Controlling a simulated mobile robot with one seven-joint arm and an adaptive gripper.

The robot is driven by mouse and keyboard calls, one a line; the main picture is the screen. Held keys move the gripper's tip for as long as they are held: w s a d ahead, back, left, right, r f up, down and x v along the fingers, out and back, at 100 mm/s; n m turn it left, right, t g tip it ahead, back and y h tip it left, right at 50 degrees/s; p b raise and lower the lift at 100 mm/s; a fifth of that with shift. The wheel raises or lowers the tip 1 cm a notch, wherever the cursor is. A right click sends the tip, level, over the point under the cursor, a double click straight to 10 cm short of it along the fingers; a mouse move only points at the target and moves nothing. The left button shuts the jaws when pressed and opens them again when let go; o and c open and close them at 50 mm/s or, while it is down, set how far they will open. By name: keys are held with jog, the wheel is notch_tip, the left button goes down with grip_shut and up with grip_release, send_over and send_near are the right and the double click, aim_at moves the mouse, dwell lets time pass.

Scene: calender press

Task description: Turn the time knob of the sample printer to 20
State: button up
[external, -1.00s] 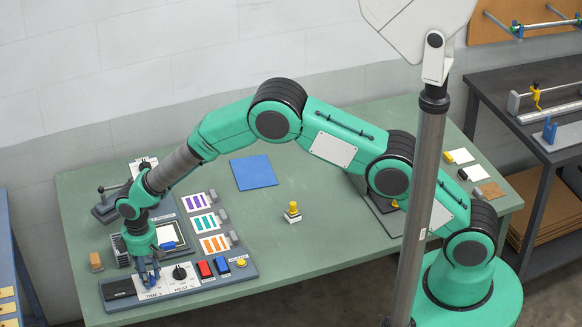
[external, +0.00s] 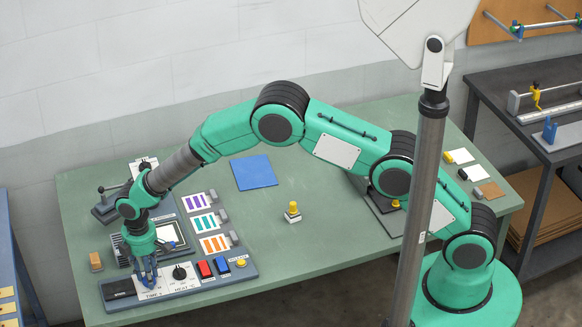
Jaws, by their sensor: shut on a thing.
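The sample printer's control panel (external: 208,282) lies along the front left of the green table. Its white dial plate carries the labels TIME and HEAT. My gripper (external: 149,284) points down at the TIME dial, and its blue fingers are shut on the time knob. The fingers hide the knob, so its pointer and setting cannot be read. The black heat knob (external: 179,273) stands free just to the right. The printer's bed with a white sheet (external: 166,235) is behind the gripper, partly covered by my arm.
Red (external: 205,269) and blue (external: 221,265) switches and a yellow button (external: 241,262) sit right of the dials. Colour-striped cards (external: 210,221) lie behind them. A yellow-topped stamp (external: 293,212) and a blue sheet (external: 254,172) stand apart, with clear table between.

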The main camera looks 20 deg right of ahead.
jog(key=o, duration=1.2)
jog(key=shift+c, duration=0.2)
notch_tip(320, 180, up, 12)
dwell(0.3)
